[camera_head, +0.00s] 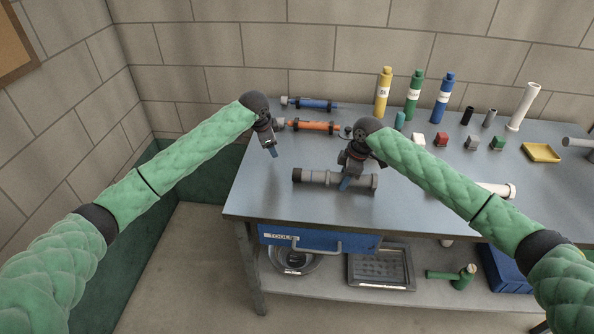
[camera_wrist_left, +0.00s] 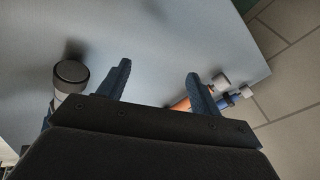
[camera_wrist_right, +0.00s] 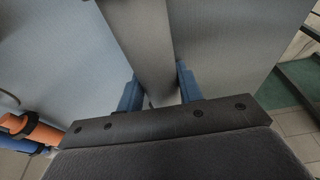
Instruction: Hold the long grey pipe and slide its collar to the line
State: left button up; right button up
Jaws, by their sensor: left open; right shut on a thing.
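The long grey pipe (camera_head: 325,178) lies left to right near the bench's front edge, on or just above the top; I cannot tell which. A dark band (camera_head: 298,174) is at its left end, and a light ring shows near its right end; I cannot tell which is the collar. No line is clear. My right gripper (camera_head: 346,184) is shut on the pipe right of its middle; the pipe runs between its fingers in the right wrist view (camera_wrist_right: 150,45). My left gripper (camera_head: 273,153) is open and empty, above and left of the dark end (camera_wrist_left: 71,73).
An orange pipe (camera_head: 315,126) and a blue pipe (camera_head: 315,104) lie in holders behind. Yellow, green and blue bottles (camera_head: 413,96) stand at the back. Bench is clear at front left.

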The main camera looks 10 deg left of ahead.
aim_at(298, 170)
pick_arm(q)
jog(key=s+d+r+m+g, duration=0.1)
jog(key=s+d, duration=0.1)
jog(key=d, duration=0.1)
jog(key=s+d+r+m+g, duration=0.1)
jog(key=s+d, duration=0.1)
jog(key=d, duration=0.1)
jog(key=s+d+r+m+g+y, duration=0.1)
jog(key=s+d+m, duration=0.1)
jog(key=s+d, duration=0.1)
jog(key=shift+d+r+g, duration=0.25)
jog(key=shift+r+g, duration=0.15)
jog(key=shift+s+d+m, duration=0.15)
jog(key=shift+s+m, duration=0.15)
jog(key=shift+s, duration=0.05)
jog(key=shift+f, duration=4.9)
jog(key=shift+d, duration=0.1)
jog(key=c, duration=0.9)
